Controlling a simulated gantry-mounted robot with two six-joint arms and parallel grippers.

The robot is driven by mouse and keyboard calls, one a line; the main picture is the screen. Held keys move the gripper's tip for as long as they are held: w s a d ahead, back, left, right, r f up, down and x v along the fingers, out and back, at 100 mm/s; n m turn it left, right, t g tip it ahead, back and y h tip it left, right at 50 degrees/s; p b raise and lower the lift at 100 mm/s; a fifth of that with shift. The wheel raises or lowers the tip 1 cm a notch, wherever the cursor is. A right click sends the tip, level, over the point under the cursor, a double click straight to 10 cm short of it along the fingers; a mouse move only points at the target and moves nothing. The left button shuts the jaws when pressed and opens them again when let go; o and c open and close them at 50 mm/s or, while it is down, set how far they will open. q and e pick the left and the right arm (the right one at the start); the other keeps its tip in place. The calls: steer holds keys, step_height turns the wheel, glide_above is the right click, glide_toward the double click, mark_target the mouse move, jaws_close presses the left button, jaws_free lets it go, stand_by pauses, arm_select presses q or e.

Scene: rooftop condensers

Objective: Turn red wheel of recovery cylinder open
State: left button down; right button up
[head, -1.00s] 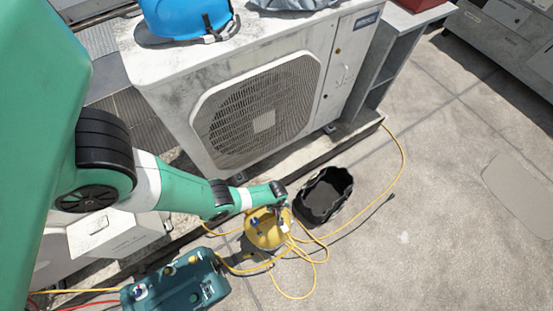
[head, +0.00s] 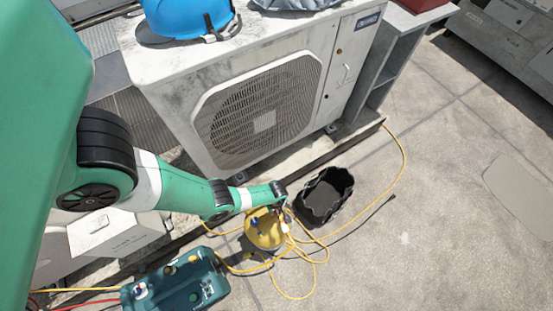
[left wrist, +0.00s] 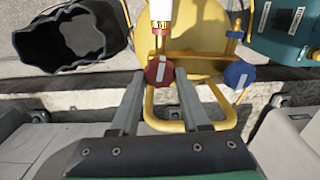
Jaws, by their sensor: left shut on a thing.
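The yellow recovery cylinder (head: 264,232) stands on the roof floor in the head view, below the end of my left arm. In the left wrist view its red wheel (left wrist: 159,70) has a white bar mark and sits between the tips of my left gripper (left wrist: 158,80). The two fingers are shut on the red wheel, one on each side. A blue wheel (left wrist: 239,74) is to the right on the same cylinder (left wrist: 190,42), apart from the fingers. In the head view the red wheel is mostly hidden by my left gripper (head: 282,203). My right gripper is not in view.
A black bucket (head: 343,179) stands right of the cylinder. A teal machine (head: 176,285) is at its lower left. Yellow hoses (head: 318,253) loop on the floor around the cylinder. A condenser unit (head: 185,103) stands behind. The floor to the right is free.

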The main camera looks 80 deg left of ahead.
arm_select(q)
steer(key=shift+c, duration=1.9)
jaws_free()
steer(key=shift+r, duration=0.1)
step_height(320, 180, up, 11)
steer(key=p, duration=1.1)
steer(key=shift+r, duration=0.2)
